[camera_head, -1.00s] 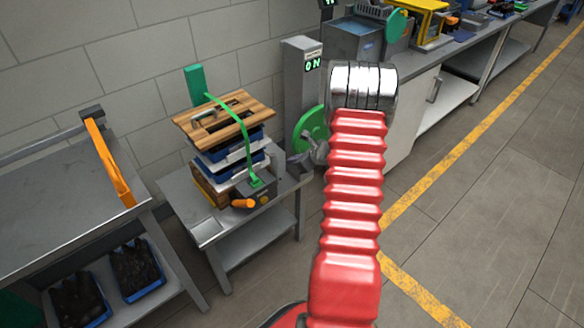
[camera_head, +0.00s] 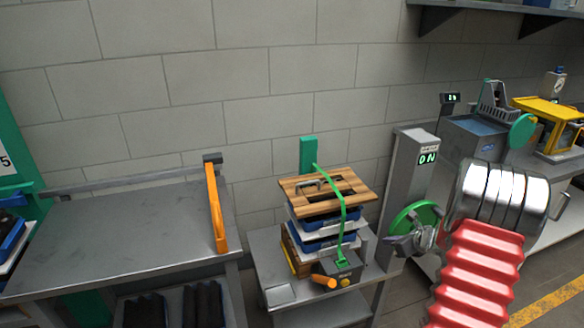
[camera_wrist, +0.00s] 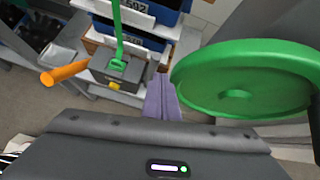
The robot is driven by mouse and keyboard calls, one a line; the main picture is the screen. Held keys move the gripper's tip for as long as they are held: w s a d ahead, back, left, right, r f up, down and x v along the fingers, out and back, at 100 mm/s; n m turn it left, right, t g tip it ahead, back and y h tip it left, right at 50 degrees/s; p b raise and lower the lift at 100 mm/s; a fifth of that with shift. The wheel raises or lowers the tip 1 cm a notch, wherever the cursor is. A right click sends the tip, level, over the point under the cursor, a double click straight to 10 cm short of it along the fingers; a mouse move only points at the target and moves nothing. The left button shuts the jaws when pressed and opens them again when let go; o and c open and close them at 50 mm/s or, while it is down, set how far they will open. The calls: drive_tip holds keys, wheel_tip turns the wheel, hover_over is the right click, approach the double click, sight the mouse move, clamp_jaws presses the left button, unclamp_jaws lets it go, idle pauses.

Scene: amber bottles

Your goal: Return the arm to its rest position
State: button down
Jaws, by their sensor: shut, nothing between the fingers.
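My red ribbed arm (camera_head: 475,275) with its shiny metal rings (camera_head: 505,197) rises at the lower right of the head view. In the wrist view my gripper (camera_wrist: 161,82) is shut and empty, its purple-grey fingers together below the grey latch box. The fingers point toward the stack of trays. A green wheel (camera_wrist: 240,85) fills the right of the wrist view, close beside the fingers. I cannot tell whether it touches my gripper. The same wheel shows left of the arm in the head view (camera_head: 408,215).
A stack of blue trays (camera_head: 318,242) under a wooden lid (camera_head: 315,202), with a green strap (camera_head: 343,215), stands on a small table. An orange-handled bench (camera_head: 120,230) is at left. A grey post (camera_head: 405,170) stands behind the wheel. Floor shows at lower right (camera_head: 535,310).

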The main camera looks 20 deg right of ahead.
drive_tip(key=s+a+r+n+g+y, duration=0.25)
drive_tip(key=s+a+n, duration=0.25)
drive_tip(key=a+n, duration=0.4)
drive_tip(key=s+a+r+n+g+y, duration=0.1)
drive_tip(key=s+a+r+n+g, duration=0.25)
drive_tip(key=a+n, duration=0.55)
drive_tip(key=s+a+r+n+h, duration=0.1)
drive_tip(key=s+a+r+n, duration=0.4)
drive_tip(key=a, duration=0.3)
drive_tip(key=s+a+r+n+t+h, duration=0.1)
drive_tip(key=s+a+r+n, duration=0.4)
drive_tip(key=s+a+r, duration=0.1)
drive_tip(key=s+a+r+n+t+h, duration=0.1)
drive_tip(key=s+a+r+n, duration=0.4)
drive_tip(key=a, duration=0.5)
wheel_tip(320, 180, up, 3)
drive_tip(key=shift+s+a+f+n+h, duration=0.15)
drive_tip(key=shift+n+h, duration=0.2)
drive_tip(key=shift+n, duration=0.15)
drive_tip(key=shift+d, duration=0.2)
